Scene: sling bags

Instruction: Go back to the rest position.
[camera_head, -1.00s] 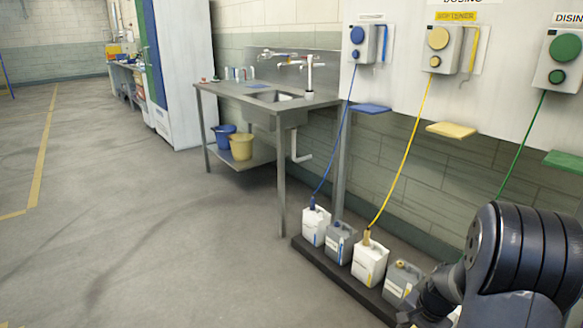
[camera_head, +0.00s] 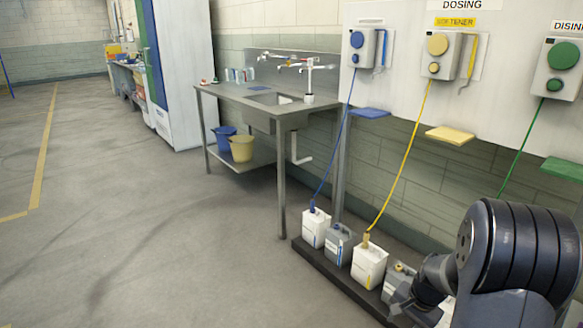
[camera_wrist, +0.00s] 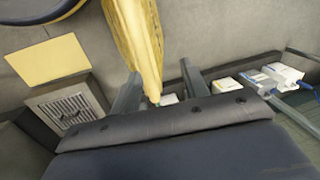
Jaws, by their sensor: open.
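My gripper shows in the wrist view (camera_wrist: 163,88) with two grey fingers spread apart, so it is open. A long yellow object (camera_wrist: 138,40) hangs between and beyond the fingers; I cannot tell what it is or whether it touches them. In the head view my arm is at the lower right, its dark wrist over the row of containers, and the fingertips are not clear. The row holds a white container (camera_head: 316,227) with a blue hose (camera_head: 334,150), a grey one (camera_head: 338,243), a white one (camera_head: 369,265) with a yellow hose (camera_head: 404,160), and another grey one (camera_head: 397,279) partly hidden.
The containers stand on a dark low plinth (camera_head: 322,264) along the wall. A steel sink table (camera_head: 225,92) with buckets below stands left of it. Dosing units and small shelves (camera_head: 450,135) hang on the wall. The floor at left is clear.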

